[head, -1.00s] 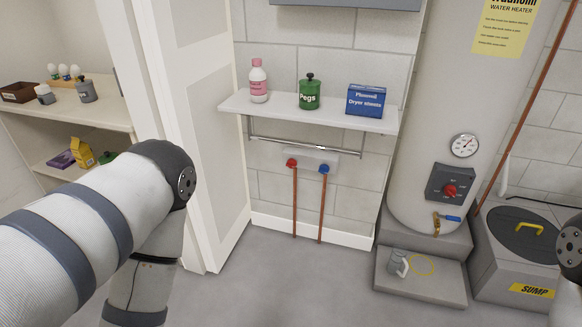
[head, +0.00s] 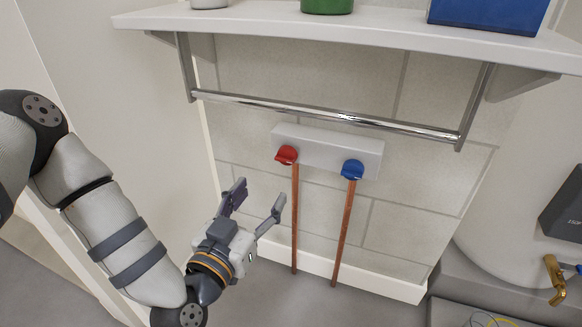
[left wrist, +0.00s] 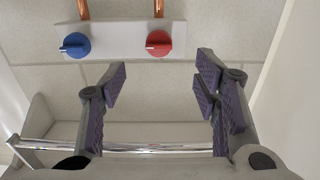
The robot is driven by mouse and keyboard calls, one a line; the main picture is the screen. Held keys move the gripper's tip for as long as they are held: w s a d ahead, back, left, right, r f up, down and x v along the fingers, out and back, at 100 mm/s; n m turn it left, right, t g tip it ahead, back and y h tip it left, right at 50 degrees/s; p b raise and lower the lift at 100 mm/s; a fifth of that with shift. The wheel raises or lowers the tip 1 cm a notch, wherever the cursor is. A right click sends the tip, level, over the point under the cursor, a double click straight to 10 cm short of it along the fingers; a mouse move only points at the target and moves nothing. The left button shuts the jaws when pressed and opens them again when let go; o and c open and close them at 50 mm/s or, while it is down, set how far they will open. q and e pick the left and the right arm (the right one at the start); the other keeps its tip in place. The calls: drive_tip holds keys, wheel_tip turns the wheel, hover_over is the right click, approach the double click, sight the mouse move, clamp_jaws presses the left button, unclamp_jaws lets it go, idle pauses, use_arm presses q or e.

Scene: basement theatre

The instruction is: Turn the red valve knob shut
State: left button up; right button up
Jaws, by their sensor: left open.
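The red valve knob (head: 286,155) sits on the left of a pale wall block (head: 330,145), above a copper pipe. It also shows in the left wrist view (left wrist: 158,43), where a pointer mark on its face lies toward the left. A blue knob (head: 352,170) sits on the block's right side. My left gripper (head: 258,203) is open and empty, below and left of the red knob and apart from it. In the left wrist view its spread fingers (left wrist: 160,85) stand short of the block, with the red knob beyond the gap. My right gripper is in neither view.
A chrome rail (head: 330,115) runs in front of the wall just above the block, under a white shelf (head: 390,30) bearing a green jar (head: 327,5) and a blue box (head: 485,14). A brass tap (head: 554,279) is at lower right. The space before the knobs is clear.

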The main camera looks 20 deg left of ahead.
sight(283, 161)
use_arm(q)
drive_tip(key=w+b, duration=0.1)
drive_tip(key=w, duration=0.2)
drive_tip(key=w+b, duration=0.1)
drive_tip(key=w, duration=0.3)
drive_tip(key=w+b, duration=0.2)
drive_tip(key=w, duration=0.1)
drive_tip(key=shift+w+d+r, duration=0.2)
drive_tip(key=shift+w+d, duration=0.1)
drive_tip(key=shift+w+r, duration=0.1)
drive_tip(key=shift+w, duration=0.2)
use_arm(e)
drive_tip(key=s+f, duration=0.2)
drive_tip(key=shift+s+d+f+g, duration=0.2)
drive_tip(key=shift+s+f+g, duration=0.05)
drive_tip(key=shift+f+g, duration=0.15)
use_arm(q)
drive_tip(key=shift+c, duration=0.6)
drive_tip(key=c, duration=1.1)
